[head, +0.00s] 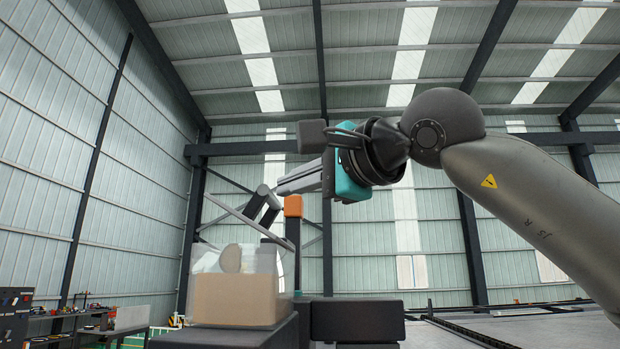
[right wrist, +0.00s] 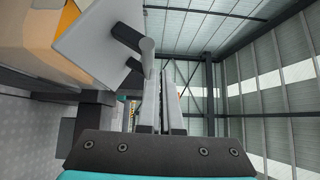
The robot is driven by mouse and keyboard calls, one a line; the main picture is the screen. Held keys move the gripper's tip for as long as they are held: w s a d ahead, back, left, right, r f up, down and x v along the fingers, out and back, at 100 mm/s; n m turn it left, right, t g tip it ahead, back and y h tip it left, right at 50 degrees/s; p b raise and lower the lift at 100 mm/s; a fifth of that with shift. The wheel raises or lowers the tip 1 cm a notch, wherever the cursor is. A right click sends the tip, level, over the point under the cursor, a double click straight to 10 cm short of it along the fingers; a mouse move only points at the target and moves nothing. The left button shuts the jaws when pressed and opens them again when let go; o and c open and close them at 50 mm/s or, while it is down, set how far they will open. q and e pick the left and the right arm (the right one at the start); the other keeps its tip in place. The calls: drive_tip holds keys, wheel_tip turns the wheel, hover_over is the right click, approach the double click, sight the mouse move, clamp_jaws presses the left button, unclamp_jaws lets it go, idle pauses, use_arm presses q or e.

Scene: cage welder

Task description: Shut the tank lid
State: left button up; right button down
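The tank (head: 235,298) has a tan lower body and a clear upper part with a pale round shape inside, at lower left in the head view. Its lid (head: 238,222) looks like a thin plate tilted up above it. In the right wrist view the lid (right wrist: 98,43) is a raised grey plate with dark brackets and a grey bar handle (right wrist: 147,47). My right gripper (head: 268,197) is beside the lid; its fingers (right wrist: 163,92) show a narrow gap. The handle is close to the left finger; contact is unclear. My left gripper is not in view.
An orange-topped post (head: 293,207) stands just right of the tank. Cluttered workbenches (head: 70,322) are at far left. A long pale surface with dark rails (head: 520,325) lies at lower right.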

sight(261, 188)
drive_tip(key=shift+s+a, duration=0.1)
drive_tip(key=shift+a, duration=1.1)
drive_tip(key=shift+a+f+b, duration=0.3)
drive_tip(key=shift+a+b, duration=0.25)
drive_tip(key=shift+a, duration=0.45)
drive_tip(key=s+d+r, duration=0.6)
drive_tip(key=s+r, duration=0.1)
drive_tip(key=r, duration=0.1)
drive_tip(key=shift+d+r+p, duration=0.35)
drive_tip(key=shift+p, duration=0.1)
